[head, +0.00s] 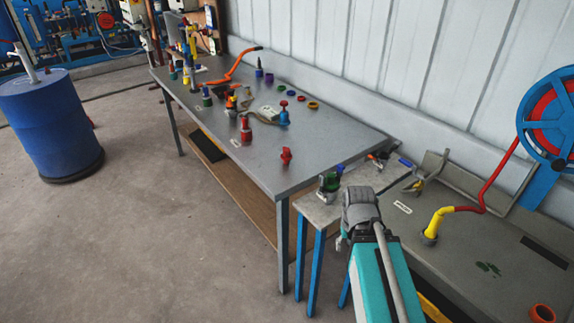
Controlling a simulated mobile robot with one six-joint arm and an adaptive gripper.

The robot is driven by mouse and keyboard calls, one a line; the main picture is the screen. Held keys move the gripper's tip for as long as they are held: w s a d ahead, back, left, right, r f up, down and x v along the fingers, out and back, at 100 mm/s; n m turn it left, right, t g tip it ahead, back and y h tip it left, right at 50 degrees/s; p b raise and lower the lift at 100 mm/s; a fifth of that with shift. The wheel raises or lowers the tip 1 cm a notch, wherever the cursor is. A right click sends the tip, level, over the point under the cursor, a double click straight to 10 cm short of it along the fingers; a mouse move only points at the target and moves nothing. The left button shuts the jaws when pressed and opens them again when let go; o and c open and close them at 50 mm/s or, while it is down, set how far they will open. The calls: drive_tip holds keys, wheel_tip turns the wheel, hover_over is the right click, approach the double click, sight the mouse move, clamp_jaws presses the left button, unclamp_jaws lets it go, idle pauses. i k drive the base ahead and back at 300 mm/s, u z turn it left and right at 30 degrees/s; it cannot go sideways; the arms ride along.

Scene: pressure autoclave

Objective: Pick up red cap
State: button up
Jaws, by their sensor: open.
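Several low, round, cap-like pieces lie in a row at the back of the grey workbench (335,140). One of them is red (302,98) and looks like the red cap, though it is small in view. A separate red fitting (286,156) stands near the bench's front right corner. I cannot tell for certain which piece is the cap. My gripper (341,241) shows only partly at the end of my teal arm, beside the bench's right end. It is open, away from the red pieces, and its fingers are mostly hidden by the wrist.
A red bottle-like piece (246,129) and a blue piece with a red knob (283,115) stand mid-bench. An orange bent handle (235,66) is at the back. A lower side table (318,212) holds a green-and-dark piece (329,186). A blue drum (50,125) stands left; the floor between is clear.

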sight(286, 156)
drive_tip(key=k, duration=0.15)
drive_tip(key=u, duration=1.35)
drive_tip(key=i, duration=0.9)
drive_tip(key=z, duration=1)
